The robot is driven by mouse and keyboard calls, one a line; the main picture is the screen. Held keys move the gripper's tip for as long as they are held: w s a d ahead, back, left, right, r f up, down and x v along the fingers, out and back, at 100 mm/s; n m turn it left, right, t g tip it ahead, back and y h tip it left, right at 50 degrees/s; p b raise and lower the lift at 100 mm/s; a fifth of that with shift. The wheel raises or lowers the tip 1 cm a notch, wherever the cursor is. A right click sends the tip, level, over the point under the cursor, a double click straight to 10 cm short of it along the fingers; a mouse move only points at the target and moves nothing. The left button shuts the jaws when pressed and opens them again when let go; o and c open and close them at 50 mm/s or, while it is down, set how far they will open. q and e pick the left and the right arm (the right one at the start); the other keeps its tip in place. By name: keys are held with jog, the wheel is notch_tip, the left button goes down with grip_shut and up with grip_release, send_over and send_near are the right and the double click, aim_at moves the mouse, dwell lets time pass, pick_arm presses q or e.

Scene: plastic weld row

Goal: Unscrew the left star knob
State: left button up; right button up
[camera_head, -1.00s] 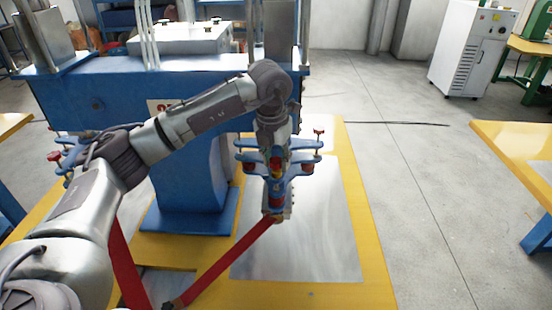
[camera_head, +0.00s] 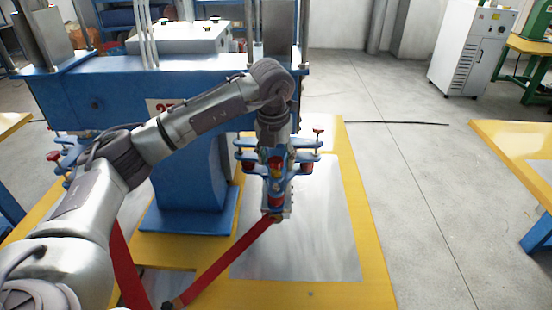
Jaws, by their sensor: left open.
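No star-shaped knob can be made out for certain. A blue bracket with red and brass-coloured knobs (camera_head: 306,168) hangs below the right part of the blue machine's beam, and a similar bracket (camera_head: 53,157) is partly hidden behind my left arm at the far left. Two small dark-topped knobs (camera_head: 163,22) sit on the pale box on the machine. My left arm reaches in from the left, bends and points down at the right bracket. My left gripper (camera_head: 276,165) overlaps that bracket and is open; its fingertips blend into it, and contact cannot be told. My right gripper is out of view.
The blue machine (camera_head: 190,175) stands on a yellow base (camera_head: 365,245) with a grey metal plate (camera_head: 320,235). Red bars (camera_head: 225,262) run low in front. A yellow bench (camera_head: 515,140) is at the right. Bare floor lies between.

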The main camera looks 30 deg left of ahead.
pick_arm(q)
jog(key=m, duration=0.4)
jog(key=shift+a+m+h+b, duration=0.1)
jog(key=shift+m+h+b, duration=0.2)
jog(key=shift+m+h, duration=0.1)
jog(key=m, duration=0.4)
jog(key=shift+m+h, duration=0.3)
jog(key=shift+m, duration=0.1)
jog(key=m, duration=0.4)
jog(key=shift+g+h, duration=0.3)
jog(key=shift+g, duration=0.1)
jog(key=m, duration=0.5)
jog(key=shift+g, duration=0.4)
jog(key=shift+p, duration=0.3)
